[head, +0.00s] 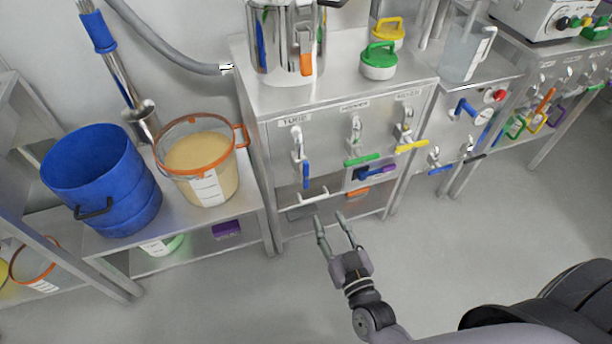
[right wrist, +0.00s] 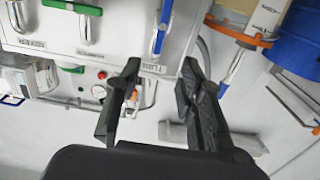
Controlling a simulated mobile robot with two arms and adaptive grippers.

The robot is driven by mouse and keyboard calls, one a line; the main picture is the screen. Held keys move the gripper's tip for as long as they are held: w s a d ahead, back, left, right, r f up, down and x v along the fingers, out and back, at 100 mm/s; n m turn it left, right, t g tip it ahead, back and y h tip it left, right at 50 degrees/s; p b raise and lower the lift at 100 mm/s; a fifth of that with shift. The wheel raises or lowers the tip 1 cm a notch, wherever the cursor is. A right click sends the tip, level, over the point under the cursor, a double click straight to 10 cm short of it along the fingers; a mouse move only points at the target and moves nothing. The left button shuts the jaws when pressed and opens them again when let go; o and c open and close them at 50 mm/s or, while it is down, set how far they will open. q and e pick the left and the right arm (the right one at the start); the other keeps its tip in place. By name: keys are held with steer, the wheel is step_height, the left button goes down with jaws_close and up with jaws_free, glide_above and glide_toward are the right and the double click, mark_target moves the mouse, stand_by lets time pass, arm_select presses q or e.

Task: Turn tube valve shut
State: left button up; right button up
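The tube valve (head: 298,143) is the leftmost of three on the grey cabinet front, under a label that seems to read TUBE. Its blue lever (head: 306,175) hangs straight down; the neighbouring green and yellow levers lie roughly level. The blue lever also shows in the right wrist view (right wrist: 160,38), above the gap between my fingers. My right gripper (head: 329,216) is open and empty, in front of and below the blue lever and apart from it. Its two dark fingers are spread in the right wrist view (right wrist: 160,68). My left gripper is not in view.
The green lever (head: 362,159) and yellow lever (head: 411,147) stick out to the right. A white bar handle (head: 309,197) is below the blue lever. An orange-rimmed tub (head: 207,188) and blue bucket (head: 100,195) stand on the left table. The floor in front is clear.

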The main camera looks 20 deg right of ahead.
mark_target(307, 174)
steer(key=w, duration=0.5)
steer(key=w+b, duration=0.1)
steer(key=w, duration=1)
steer(key=shift+a+b, duration=0.3)
steer(key=shift+w, duration=0.45)
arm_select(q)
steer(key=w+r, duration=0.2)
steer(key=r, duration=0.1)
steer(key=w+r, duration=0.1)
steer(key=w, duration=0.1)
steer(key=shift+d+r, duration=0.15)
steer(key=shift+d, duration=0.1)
arm_select(e)
steer(key=shift+c, duration=0.6)
jaws_close()
